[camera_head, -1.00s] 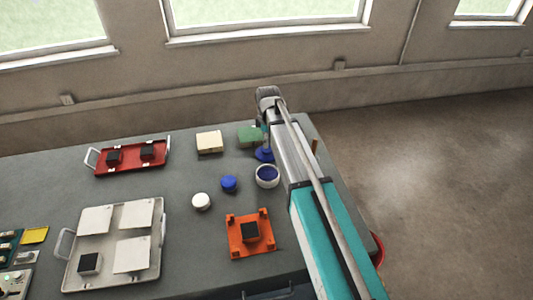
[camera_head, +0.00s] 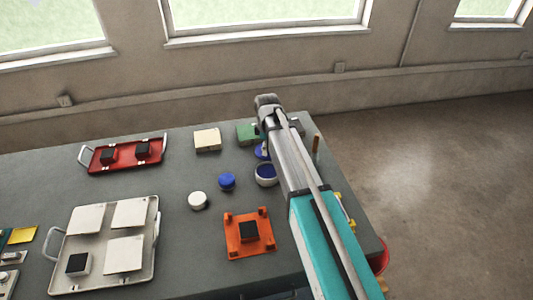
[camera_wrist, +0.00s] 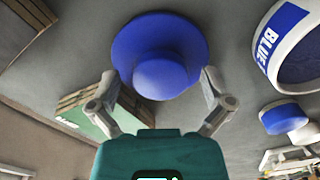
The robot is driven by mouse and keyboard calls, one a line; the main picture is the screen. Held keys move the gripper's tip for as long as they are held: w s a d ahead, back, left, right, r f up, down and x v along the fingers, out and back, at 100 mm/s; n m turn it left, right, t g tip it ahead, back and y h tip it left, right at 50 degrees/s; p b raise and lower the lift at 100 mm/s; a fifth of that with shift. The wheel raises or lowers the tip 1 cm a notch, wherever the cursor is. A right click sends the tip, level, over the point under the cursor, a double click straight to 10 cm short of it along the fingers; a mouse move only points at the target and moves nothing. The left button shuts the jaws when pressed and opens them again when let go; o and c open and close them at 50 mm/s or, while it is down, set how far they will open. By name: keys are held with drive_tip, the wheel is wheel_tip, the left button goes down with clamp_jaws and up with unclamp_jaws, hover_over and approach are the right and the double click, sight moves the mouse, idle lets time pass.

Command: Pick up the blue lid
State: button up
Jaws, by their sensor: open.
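The blue lid (camera_wrist: 160,38) is a wide round disc with a round knob (camera_wrist: 160,76) facing my wrist camera. In the head view the lid (camera_head: 260,152) lies near the table's far right part, partly hidden by my arm. My gripper (camera_wrist: 159,80) is open, with one finger on each side of the knob. The fingertips are near the disc's lower edge in the wrist view; I cannot tell whether they touch it. Nothing is held.
A white container (camera_head: 266,182) marked BLUE stands close beside the lid. A green box (camera_head: 247,133) and a cream block (camera_head: 207,140) are behind. A smaller blue piece (camera_head: 227,181), a white round piece (camera_head: 198,200) and an orange fixture (camera_head: 249,234) lie nearer.

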idle(0.5)
drive_tip(key=c, duration=0.9)
